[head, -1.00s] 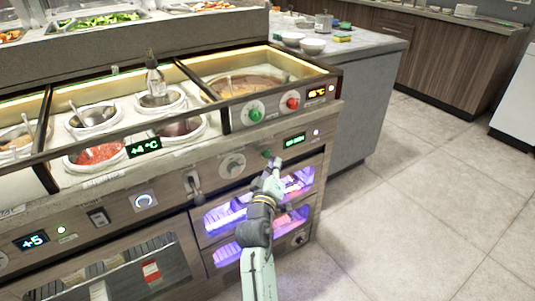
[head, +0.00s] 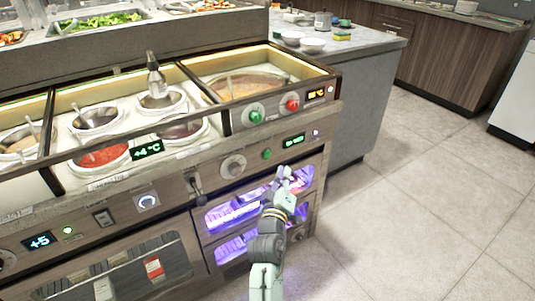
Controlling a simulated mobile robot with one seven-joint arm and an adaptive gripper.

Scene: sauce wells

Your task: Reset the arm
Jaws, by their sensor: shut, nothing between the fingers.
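My gripper (head: 284,174) is shut and empty at the end of my raised arm. It is in front of the cooking station's (head: 215,172) front panel, just below and right of a green button (head: 267,154). The fingertips are small in this view, and I cannot tell their exact distance from the panel. My arm hides part of the purple-lit lower compartments (head: 232,210).
Sauce wells (head: 102,157) and a bottle (head: 156,76) are in the station's top. Green (head: 255,116) and red (head: 292,105) knobs sit on its upper edge. A grey counter (head: 370,95) with bowls stands behind. The tiled floor (head: 430,200) at right is clear.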

